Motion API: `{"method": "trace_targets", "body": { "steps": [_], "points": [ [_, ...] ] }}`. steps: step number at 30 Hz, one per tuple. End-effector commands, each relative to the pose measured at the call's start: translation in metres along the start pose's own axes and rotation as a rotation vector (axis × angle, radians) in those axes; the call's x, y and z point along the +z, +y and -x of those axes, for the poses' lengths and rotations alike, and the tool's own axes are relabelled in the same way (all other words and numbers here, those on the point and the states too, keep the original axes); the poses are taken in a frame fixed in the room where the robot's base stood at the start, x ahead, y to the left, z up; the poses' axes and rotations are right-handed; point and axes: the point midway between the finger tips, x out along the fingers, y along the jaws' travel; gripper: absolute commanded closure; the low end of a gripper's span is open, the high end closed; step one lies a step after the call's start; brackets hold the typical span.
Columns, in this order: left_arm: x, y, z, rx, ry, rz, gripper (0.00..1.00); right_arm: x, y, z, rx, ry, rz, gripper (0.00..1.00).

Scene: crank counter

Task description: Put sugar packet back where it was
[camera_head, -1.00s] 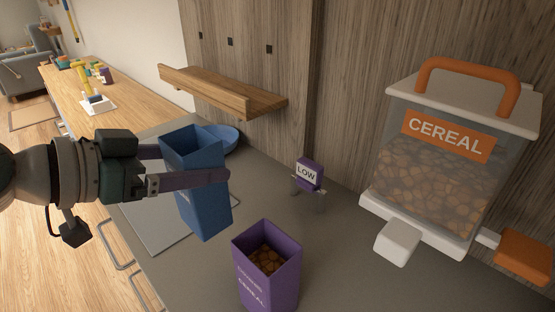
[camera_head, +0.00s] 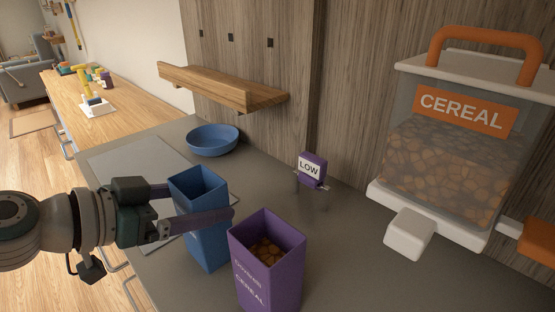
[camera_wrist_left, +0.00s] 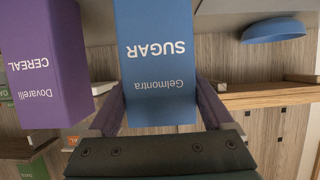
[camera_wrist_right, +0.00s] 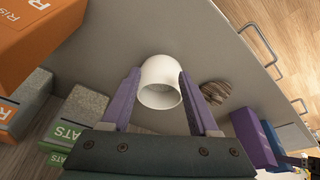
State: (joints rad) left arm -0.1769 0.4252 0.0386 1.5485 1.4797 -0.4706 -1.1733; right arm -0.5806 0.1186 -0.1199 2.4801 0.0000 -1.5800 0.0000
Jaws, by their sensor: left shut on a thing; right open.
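The sugar packet, an open-topped blue box (camera_head: 208,238), is upright in my left gripper (camera_head: 205,208), to the left of the purple cereal box. In the left wrist view the packet (camera_wrist_left: 155,65) shows its SUGAR label between the purple fingers of the left gripper (camera_wrist_left: 158,108). I cannot tell whether its base touches the counter. My right gripper (camera_wrist_right: 157,92) is open, and shows only in the right wrist view. A white cylinder (camera_wrist_right: 162,72) appears between its fingers; I cannot tell whether they touch it.
The purple cereal box (camera_head: 268,277) holds brown pieces. A grey mat (camera_head: 125,160) and blue bowl (camera_head: 213,140) lie behind the packet. A small LOW sign (camera_head: 311,170) and the cereal dispenser (camera_head: 440,150) stand right. A wooden shelf (camera_head: 220,88) is on the wall.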

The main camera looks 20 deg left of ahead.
Motion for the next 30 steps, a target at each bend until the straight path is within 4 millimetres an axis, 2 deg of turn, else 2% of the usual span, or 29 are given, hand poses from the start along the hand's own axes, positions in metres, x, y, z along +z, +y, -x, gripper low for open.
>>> {"method": "trace_targets", "body": {
  "steps": [1,2,5,14,17,30],
  "points": [
    [0.002,0.0,-0.001,0.0,0.001,-0.001,0.86,0.001,0.0,-0.003,-0.001,0.0,-0.001,0.39],
    [0.001,0.0,-0.001,0.0,0.0,-0.001,0.12,0.001,0.0,-0.002,-0.001,0.0,-0.001,0.39],
    [0.001,0.0,0.0,0.0,-0.001,0.0,0.01,0.001,-0.001,-0.001,-0.001,0.0,-0.001,0.39],
    [-0.002,0.0,0.001,0.0,0.0,0.001,0.0,-0.001,0.0,0.002,-0.001,0.0,-0.001,0.39],
    [-0.001,0.0,0.007,0.0,-0.002,0.0,0.0,-0.001,0.0,0.003,-0.001,0.0,-0.001,0.39],
    [0.001,0.001,0.09,0.001,-0.004,0.0,0.0,0.003,0.0,-0.009,0.0,0.0,0.001,0.39]
  ]
}}
